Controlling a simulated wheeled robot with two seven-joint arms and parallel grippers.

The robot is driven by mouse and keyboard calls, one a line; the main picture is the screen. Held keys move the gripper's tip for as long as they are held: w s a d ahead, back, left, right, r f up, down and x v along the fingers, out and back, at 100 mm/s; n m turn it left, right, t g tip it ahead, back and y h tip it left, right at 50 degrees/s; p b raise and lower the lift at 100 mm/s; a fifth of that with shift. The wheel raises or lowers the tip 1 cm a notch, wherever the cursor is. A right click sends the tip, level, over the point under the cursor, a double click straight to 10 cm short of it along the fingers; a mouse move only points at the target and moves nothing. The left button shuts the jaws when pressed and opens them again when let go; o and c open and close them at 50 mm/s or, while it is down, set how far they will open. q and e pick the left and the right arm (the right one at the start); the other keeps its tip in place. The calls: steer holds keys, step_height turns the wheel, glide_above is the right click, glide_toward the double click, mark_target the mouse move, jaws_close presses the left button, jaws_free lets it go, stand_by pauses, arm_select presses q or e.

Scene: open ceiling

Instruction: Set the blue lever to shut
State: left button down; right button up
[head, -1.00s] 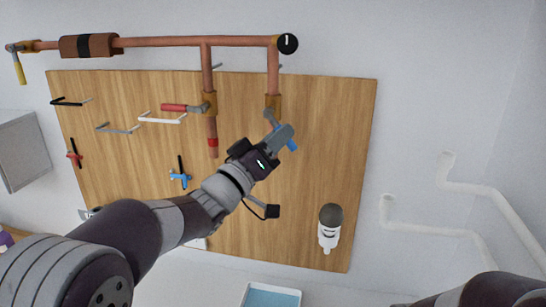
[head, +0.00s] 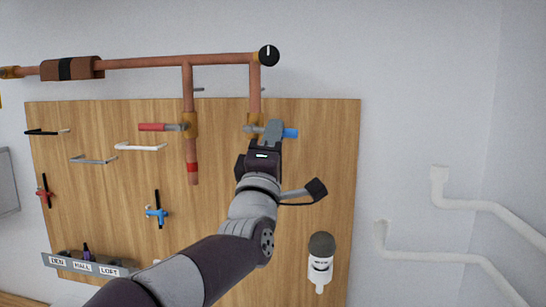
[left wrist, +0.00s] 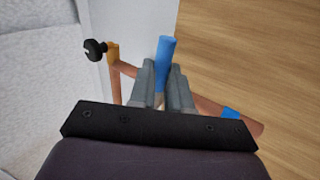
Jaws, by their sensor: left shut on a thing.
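The blue lever (head: 290,132) sits on a brass valve (head: 254,120) on the right copper drop pipe. Its handle points right, about level and crosswise to the upright pipe. My left gripper (head: 273,131) is shut on the lever and hides its middle. In the left wrist view, the blue handle (left wrist: 166,56) sticks out between the two grey fingers (left wrist: 163,88), and a blue band (left wrist: 231,114) shows on the pipe. My right gripper is not in view.
A red lever (head: 152,127) points left on the neighbouring pipe. Small red (head: 44,193) and blue (head: 157,212) handles and several hooks are on the wooden board (head: 325,180). A bottle-like device (head: 321,262) is at lower right; white pipes (head: 465,204) run along the right wall.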

arm_select(q)
steer(key=shift+r+n+y+b, duration=0.1)
steer(key=shift+n+y+b, duration=0.2)
steer(key=shift+n+y, duration=0.45)
steer(key=shift+n, duration=0.35)
steer(key=c, duration=1.2)
jaws_free()
steer(key=shift+c, duration=0.2)
steer(key=shift+o, duration=0.8)
steer(key=shift+a, duration=0.1)
steer(key=shift+s, duration=0.1)
steer(key=b+v, duration=0.6)
steer(key=v, duration=0.6)
steer(key=shift+s+f+b, duration=0.2)
steer(key=shift+f+b, duration=0.05)
steer(key=shift+b, duration=0.1)
